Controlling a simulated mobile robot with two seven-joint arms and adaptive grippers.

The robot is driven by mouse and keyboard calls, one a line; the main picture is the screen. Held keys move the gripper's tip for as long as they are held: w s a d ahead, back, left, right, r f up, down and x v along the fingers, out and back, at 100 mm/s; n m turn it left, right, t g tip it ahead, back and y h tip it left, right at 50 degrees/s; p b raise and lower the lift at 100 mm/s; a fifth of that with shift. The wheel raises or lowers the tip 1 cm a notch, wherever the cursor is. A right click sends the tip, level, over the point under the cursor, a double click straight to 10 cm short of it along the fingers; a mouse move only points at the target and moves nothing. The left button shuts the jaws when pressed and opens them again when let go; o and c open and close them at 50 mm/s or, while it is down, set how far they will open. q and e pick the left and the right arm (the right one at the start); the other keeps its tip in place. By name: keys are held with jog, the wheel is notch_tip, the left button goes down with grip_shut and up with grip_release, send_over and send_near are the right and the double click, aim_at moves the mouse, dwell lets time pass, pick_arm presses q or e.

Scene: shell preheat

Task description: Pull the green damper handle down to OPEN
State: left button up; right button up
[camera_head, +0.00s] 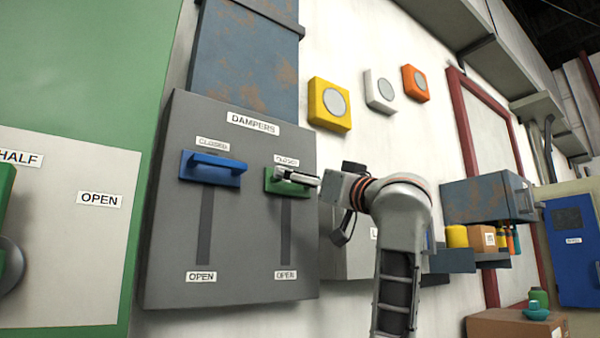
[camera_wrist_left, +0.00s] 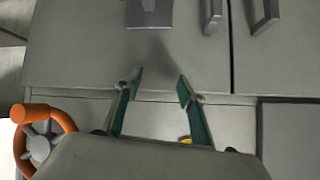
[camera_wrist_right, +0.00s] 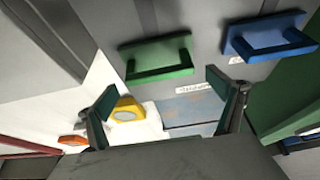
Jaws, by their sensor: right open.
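The green damper handle (camera_head: 287,182) sits at the top of its slot, by the CLOSED label on the grey DAMPERS panel (camera_head: 240,262). An OPEN label (camera_head: 285,275) marks the slot's bottom. My right gripper (camera_head: 300,178) is at the handle in the head view and partly covers it. In the right wrist view the green handle (camera_wrist_right: 157,58) lies just beyond the open fingertips of the right gripper (camera_wrist_right: 165,82); I cannot tell whether they touch. My left gripper (camera_wrist_left: 158,82) is open and empty in the left wrist view, facing grey cabinet doors.
A blue damper handle (camera_head: 213,168) sits close left of the green one, also at CLOSED. Yellow (camera_head: 330,104), white (camera_head: 380,91) and orange (camera_head: 415,83) boxes are on the wall above right. An orange wheel (camera_wrist_left: 42,138) is near my left gripper.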

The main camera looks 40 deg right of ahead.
jog(key=x, duration=0.2)
jog(key=shift+w+p, duration=0.3)
jog(key=shift+w+r, duration=0.15)
jog(key=shift+w, duration=0.05)
pick_arm(q)
jog(key=shift+s+a+f, duration=0.2)
jog(key=shift+a+f, duration=0.05)
jog(key=shift+a, duration=0.35)
jog(key=shift+w, duration=0.1)
pick_arm(e)
jog(key=shift+d, duration=0.1)
